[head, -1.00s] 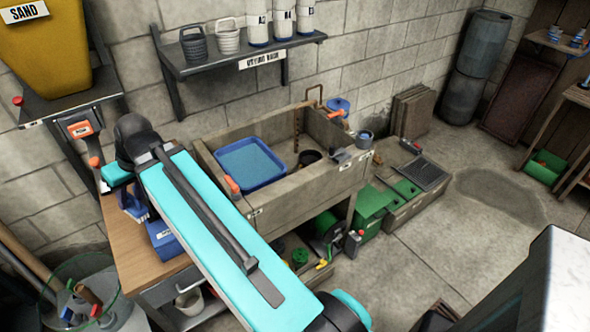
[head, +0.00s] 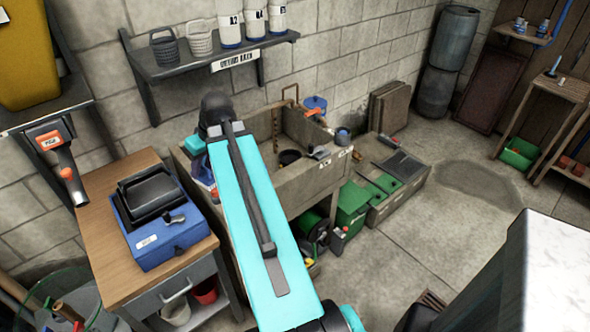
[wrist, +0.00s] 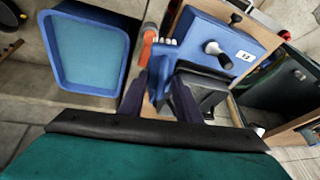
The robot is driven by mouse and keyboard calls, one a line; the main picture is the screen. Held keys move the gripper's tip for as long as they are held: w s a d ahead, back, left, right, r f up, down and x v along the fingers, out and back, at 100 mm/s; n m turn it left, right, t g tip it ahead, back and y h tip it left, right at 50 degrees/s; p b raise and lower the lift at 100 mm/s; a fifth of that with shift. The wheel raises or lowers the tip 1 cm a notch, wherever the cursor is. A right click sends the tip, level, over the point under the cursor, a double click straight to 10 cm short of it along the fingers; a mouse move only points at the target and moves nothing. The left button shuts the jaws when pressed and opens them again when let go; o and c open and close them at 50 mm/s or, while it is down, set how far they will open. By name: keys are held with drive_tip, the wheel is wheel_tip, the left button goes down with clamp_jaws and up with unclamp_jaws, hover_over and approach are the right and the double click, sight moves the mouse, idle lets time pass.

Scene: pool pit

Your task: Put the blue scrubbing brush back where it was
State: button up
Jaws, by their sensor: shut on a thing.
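My gripper (wrist: 160,97) is shut on the blue scrubbing brush (wrist: 161,66), which stands out between the dark fingers in the wrist view. In the head view my arm hides most of the gripper and brush; a bit of blue shows beside the arm near the sink's left end. In the wrist view the brush is above the strip between a blue tray (wrist: 92,48) and a blue box with a crank (wrist: 225,42). An orange object (wrist: 148,45) is just beyond it. I cannot tell the brush's height above the surfaces.
The stone sink (head: 310,182) lies right of my arm. The blue box with a black top (head: 160,225) stands on a wooden bench (head: 95,215) at left. A wall shelf (head: 195,62) with pots and bottles hangs behind. Green bins (head: 352,205) stand right; the floor there is open.

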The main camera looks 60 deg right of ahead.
drive_tip(key=s+d+f+m+h, duration=0.1)
drive_tip(key=s+d+f, duration=0.1)
drive_tip(key=s+d, duration=1.1)
drive_tip(key=s+d+f+m+b, duration=0.1)
drive_tip(key=s+d+f, duration=0.1)
drive_tip(key=s+d, duration=1.1)
drive_tip(key=s, duration=0.5)
drive_tip(key=shift+h, duration=0.4)
drive_tip(key=shift+f, duration=0.1)
drive_tip(key=w+d+p, duration=0.1)
drive_tip(key=w, duration=0.7)
drive_tip(key=w+d+f+p, duration=0.1)
drive_tip(key=w+p, duration=0.1)
drive_tip(key=w, duration=0.5)
drive_tip(key=shift+w+d+f+p, duration=0.25)
drive_tip(key=shift+w+d+p, duration=0.05)
drive_tip(key=shift+w+d, duration=0.1)
drive_tip(key=shift+f, duration=0.1)
drive_tip(key=shift+f+p, duration=0.7)
drive_tip(key=shift+f, duration=0.95)
drive_tip(key=shift+f, duration=0.15)
